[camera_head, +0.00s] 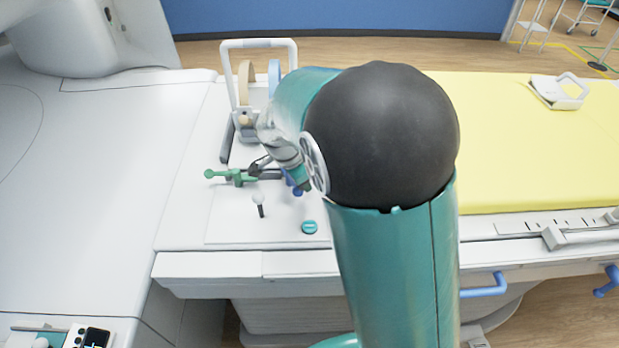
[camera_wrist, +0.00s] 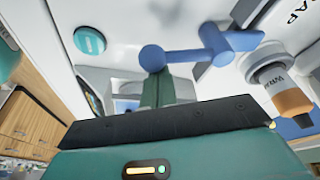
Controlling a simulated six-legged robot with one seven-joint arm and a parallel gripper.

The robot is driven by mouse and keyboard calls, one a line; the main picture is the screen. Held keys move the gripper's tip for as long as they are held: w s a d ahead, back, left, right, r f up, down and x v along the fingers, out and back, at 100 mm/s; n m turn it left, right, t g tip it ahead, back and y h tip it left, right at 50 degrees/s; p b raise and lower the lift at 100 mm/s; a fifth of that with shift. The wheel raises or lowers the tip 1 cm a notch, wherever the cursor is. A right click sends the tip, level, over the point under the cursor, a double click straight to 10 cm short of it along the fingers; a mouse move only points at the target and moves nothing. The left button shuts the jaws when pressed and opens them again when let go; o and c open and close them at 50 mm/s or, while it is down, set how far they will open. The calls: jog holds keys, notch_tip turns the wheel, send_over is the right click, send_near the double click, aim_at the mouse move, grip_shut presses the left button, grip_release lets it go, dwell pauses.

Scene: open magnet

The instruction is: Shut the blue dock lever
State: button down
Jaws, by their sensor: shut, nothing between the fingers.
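The blue dock lever (camera_wrist: 196,54) shows in the wrist view above my gripper, with a round knob at its left end and a thicker hub to the right. My gripper (camera_wrist: 157,76) is shut and empty. Its green fingertips are right at the knob in the picture; I cannot tell whether they touch. In the head view only a small part of the blue lever (camera_head: 297,189) shows beside my arm, which hides the rest and most of my gripper.
A green lever (camera_head: 235,177) lies left of the blue one. A white-knobbed stick (camera_head: 259,202) and a round teal button (camera_head: 309,227) stand in front on the white panel. A white frame (camera_head: 236,84) rises behind. A yellow pad (camera_head: 530,150) lies right.

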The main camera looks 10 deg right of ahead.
jog(key=shift+s+a+m+g, duration=0.25)
jog(key=shift+a+m, duration=0.4)
jog(key=shift+m, duration=0.55)
jog(key=shift+a, duration=0.35)
jog(key=shift+a, duration=0.15)
jog(key=shift+w+d+f, duration=0.1)
jog(key=shift+d, duration=0.25)
jog(key=d, duration=0.3)
jog(key=shift+f, duration=0.25)
jog(key=v, duration=1)
jog(key=shift+w+d, duration=0.1)
